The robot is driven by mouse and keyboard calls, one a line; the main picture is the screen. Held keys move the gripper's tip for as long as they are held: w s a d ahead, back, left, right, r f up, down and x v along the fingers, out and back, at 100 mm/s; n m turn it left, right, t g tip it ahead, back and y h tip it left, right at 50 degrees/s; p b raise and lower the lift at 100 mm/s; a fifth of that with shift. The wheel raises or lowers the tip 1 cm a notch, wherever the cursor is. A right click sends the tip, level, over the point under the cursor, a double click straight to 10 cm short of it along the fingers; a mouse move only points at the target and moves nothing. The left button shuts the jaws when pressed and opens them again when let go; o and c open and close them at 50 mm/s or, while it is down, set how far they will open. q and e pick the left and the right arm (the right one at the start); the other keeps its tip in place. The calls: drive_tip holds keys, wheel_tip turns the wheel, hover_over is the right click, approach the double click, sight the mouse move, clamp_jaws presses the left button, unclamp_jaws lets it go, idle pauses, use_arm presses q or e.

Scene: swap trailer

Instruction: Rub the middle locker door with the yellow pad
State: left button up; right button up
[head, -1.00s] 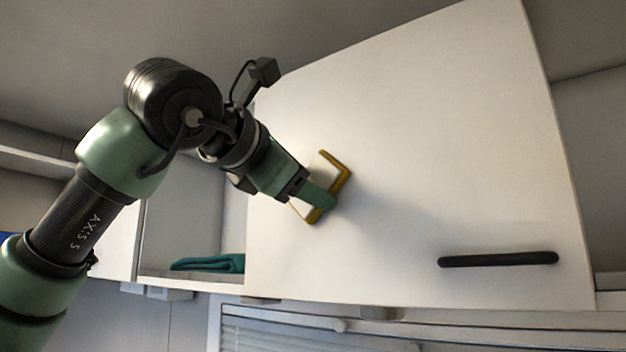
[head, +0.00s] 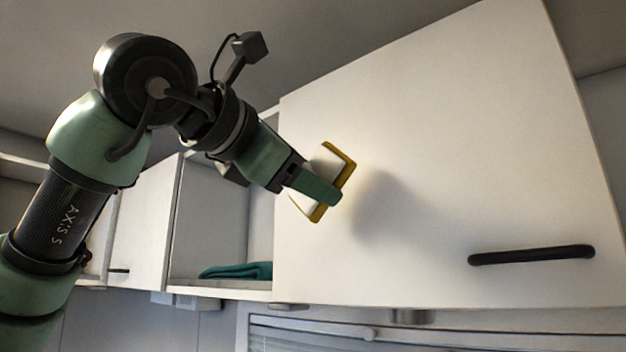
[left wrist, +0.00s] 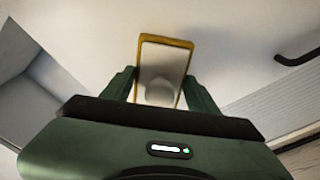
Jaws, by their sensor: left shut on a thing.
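The yellow pad (head: 345,168) has a yellow face and a pale backing. My left gripper (head: 318,187) is shut on it and holds it tilted in front of a large white locker door (head: 450,130). The pad's shadow falls on the door, set off to the right, and the pad looks slightly apart from the surface. In the left wrist view the pad (left wrist: 164,42) sits between the two green fingers, its pale back toward me. The door has a black bar handle (head: 530,255) at its lower right. I cannot tell whether it is the middle one. My right gripper is not in view.
Left of the door is an open compartment (head: 210,220) with a folded teal cloth (head: 238,270) on its floor. Farther left is another white door (head: 145,220). A window blind (head: 330,343) shows below the lockers. The door's face right of the pad is clear.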

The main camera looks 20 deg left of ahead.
use_arm(q)
drive_tip(key=v, duration=0.3)
drive_tip(key=shift+a+f, duration=0.15)
idle(0.3)
idle(0.4)
